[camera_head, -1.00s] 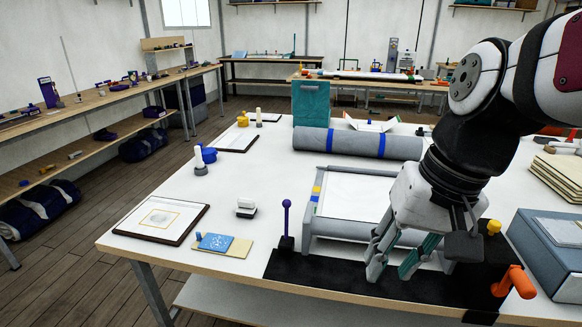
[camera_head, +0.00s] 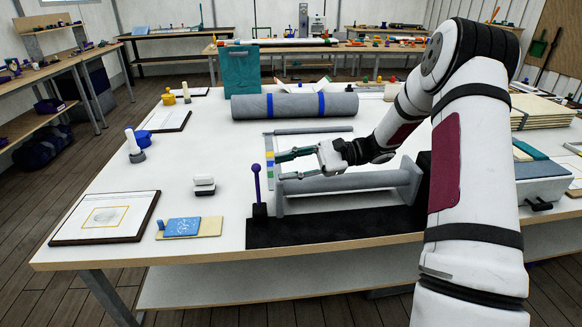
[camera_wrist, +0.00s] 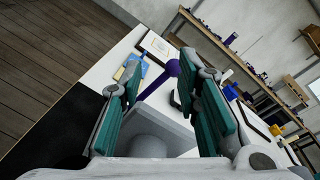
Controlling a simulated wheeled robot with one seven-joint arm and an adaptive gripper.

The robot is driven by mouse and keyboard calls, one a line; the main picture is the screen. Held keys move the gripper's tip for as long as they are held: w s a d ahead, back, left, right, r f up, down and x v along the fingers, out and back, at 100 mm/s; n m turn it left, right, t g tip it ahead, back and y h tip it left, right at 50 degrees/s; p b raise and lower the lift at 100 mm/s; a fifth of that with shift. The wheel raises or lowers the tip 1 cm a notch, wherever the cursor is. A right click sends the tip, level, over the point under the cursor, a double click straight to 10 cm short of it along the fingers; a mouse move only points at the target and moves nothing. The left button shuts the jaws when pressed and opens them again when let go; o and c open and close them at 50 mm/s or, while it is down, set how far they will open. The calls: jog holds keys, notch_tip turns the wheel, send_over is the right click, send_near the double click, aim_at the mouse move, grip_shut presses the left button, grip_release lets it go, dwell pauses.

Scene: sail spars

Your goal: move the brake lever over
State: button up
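The brake lever appears to be the purple rod with a round knob (camera_head: 256,175), standing upright on the left end of the black base (camera_head: 330,226). My gripper (camera_head: 278,167) is open and empty, pointing left above the grey roller frame (camera_head: 345,183). In the head view its fingertips are just right of the lever's knob. In the wrist view the purple lever (camera_wrist: 172,69) shows in the gap between the two teal-padded fingers (camera_wrist: 168,82), beyond their tips. I see no contact between them.
A grey roll with blue bands (camera_head: 295,106) lies behind the frame.

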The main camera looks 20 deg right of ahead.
aim_at(258, 185)
jog(key=shift+w+d+f+m+t+y, duration=0.2)
jog(key=shift+w+d+f+m+t, duration=0.15)
jog(key=shift+d, duration=0.25)
jog(key=shift+w+d+f+m+t+y, duration=0.25)
jog(key=shift+w+d+f+t, duration=0.2)
jog(key=shift+d, duration=0.15)
jog(key=x, duration=0.8)
jog(key=shift+s+d, duration=0.1)
jog(key=shift+d, duration=0.1)
jog(key=c, duration=0.6)
